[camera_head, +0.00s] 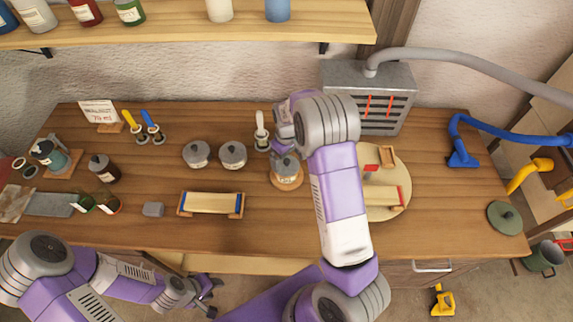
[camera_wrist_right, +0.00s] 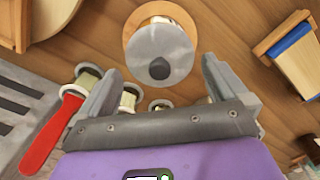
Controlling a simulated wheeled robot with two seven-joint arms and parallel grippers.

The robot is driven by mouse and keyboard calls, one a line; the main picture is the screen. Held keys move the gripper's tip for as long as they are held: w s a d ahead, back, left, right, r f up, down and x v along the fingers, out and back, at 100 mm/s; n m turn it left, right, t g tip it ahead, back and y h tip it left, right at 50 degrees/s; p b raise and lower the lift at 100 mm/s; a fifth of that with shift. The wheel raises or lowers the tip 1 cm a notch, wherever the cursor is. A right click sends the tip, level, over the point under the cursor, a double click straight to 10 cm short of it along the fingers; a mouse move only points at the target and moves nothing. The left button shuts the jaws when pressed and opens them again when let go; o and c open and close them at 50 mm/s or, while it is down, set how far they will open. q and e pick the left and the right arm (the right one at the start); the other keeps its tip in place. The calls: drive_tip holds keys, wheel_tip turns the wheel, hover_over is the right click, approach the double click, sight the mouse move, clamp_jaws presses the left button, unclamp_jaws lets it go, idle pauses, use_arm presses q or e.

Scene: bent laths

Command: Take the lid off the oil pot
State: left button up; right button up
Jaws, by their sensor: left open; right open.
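A pot with a round grey lid and dark knob (camera_head: 287,164) stands upright on a round wooden base, right of the table's middle. I take it as the oil pot, though I cannot read any label. In the right wrist view the lid (camera_wrist_right: 165,42) is on the pot, just beyond the fingertips, with its knob facing the gap. My right gripper (camera_wrist_right: 158,82) is open and empty, apart from the lid; in the head view its wrist partly hides the pot. My left gripper (camera_head: 206,297) is open and empty, low in front of the table edge.
Two grey lidded pots (camera_head: 215,155) stand to the left. A wooden stand with a pale top (camera_head: 211,203) lies nearer the front. A red-handled brush (camera_wrist_right: 55,130) shows in the wrist view. A grey slotted box (camera_head: 382,97) stands behind, and a round board (camera_head: 398,165) is right of my arm.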

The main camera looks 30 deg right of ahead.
wheel_tip(320, 180, down, 2)
drive_tip(key=shift+f, duration=0.2)
drive_tip(key=c, duration=0.7)
